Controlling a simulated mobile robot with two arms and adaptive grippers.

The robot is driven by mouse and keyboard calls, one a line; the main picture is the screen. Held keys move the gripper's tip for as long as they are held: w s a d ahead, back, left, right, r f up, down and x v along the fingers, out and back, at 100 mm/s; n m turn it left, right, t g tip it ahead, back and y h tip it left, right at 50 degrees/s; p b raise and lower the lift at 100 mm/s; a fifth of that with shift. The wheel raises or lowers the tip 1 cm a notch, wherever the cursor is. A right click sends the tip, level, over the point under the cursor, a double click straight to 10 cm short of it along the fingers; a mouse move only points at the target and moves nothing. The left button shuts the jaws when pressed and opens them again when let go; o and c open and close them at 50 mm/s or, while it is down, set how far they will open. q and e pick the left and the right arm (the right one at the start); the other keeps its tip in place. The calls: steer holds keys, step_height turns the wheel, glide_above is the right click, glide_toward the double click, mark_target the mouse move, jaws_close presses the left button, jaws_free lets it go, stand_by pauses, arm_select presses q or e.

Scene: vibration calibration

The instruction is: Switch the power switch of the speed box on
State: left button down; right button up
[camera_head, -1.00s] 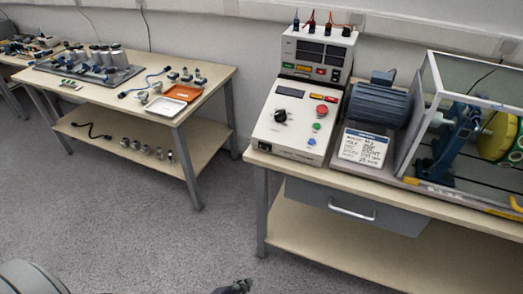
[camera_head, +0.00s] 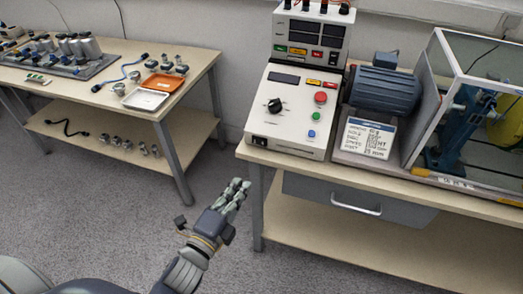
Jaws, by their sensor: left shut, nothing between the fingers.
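The speed box (camera_head: 290,130) is a white control box with a sloped panel at the left end of the right-hand bench. Its panel carries a black knob (camera_head: 275,105), a red button (camera_head: 321,98), a green button (camera_head: 316,117) and a blue button (camera_head: 311,133). A small black switch (camera_head: 259,141) sits low on its front face at the left; its position is too small to tell. My left gripper (camera_head: 241,186) is shut and empty, in front of the bench's left end, below and left of the box and apart from it. My right gripper is out of view.
A display unit (camera_head: 311,34) stands behind the box. A blue motor (camera_head: 384,91) and a glass-guarded rig (camera_head: 470,60) stand to its right. The bench edge (camera_head: 400,188) and drawer (camera_head: 355,203) face me. A gap separates the left table (camera_head: 200,62).

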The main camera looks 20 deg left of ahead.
arm_select(q)
steer(key=shift+w, duration=0.1)
steer(key=p, duration=0.1)
glide_toward(270, 143)
steer(key=w, duration=0.5)
steer(key=shift+w+d, duration=0.35)
steer(key=shift+w, duration=0.05)
steer(key=shift+d, duration=0.1)
